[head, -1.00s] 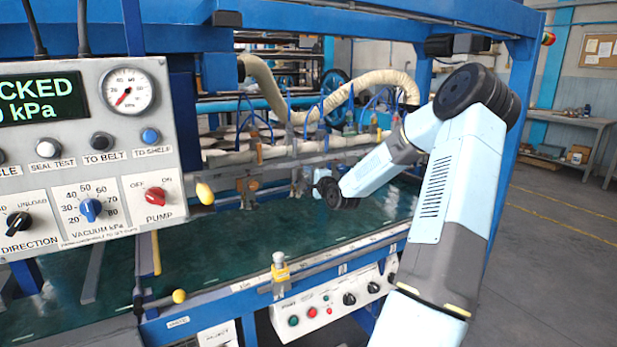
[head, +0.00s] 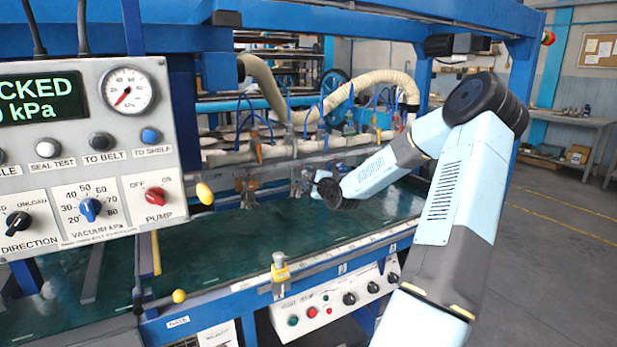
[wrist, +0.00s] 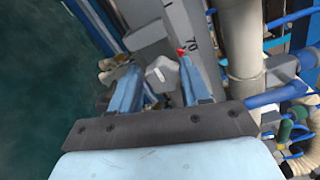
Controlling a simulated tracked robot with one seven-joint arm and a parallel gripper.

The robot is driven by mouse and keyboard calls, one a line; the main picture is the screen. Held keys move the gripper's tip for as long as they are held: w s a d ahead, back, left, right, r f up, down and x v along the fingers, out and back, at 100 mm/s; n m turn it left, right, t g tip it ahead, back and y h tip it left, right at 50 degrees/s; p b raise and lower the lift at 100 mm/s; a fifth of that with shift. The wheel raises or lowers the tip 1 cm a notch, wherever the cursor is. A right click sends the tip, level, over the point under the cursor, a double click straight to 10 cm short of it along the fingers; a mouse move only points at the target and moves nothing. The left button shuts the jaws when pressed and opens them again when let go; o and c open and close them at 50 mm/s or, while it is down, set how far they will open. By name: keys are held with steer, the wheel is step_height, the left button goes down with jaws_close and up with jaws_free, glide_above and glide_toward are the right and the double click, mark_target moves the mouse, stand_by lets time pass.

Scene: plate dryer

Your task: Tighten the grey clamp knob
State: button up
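A pale grey, faceted clamp knob (wrist: 162,74) sits on a grey rail (wrist: 178,20) marked with a scale in the wrist view, beside a red pointer (wrist: 181,52). My gripper (wrist: 157,66) is open, with one blue finger on each side of the knob. The knob lies in line with the gap between the fingers. I cannot tell whether either finger touches it. In the head view my gripper is small and mostly hidden by my dark wrist joint, above the green belt; I cannot make out this knob there.
A pale pipe (wrist: 240,40) and blue hoses run close on the right in the wrist view. The green belt (head: 225,260) is clear in front. A control panel (head: 100,150) stands at left. A grey-topped yellow fitting (head: 280,267) stands on the front rail.

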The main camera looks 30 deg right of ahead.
steer(key=o, duration=0.4)
steer(key=shift+d, duration=0.1)
steer(key=s, duration=1.3)
steer(key=shift+s+d, duration=0.2)
steer(key=shift+s, duration=0.15)
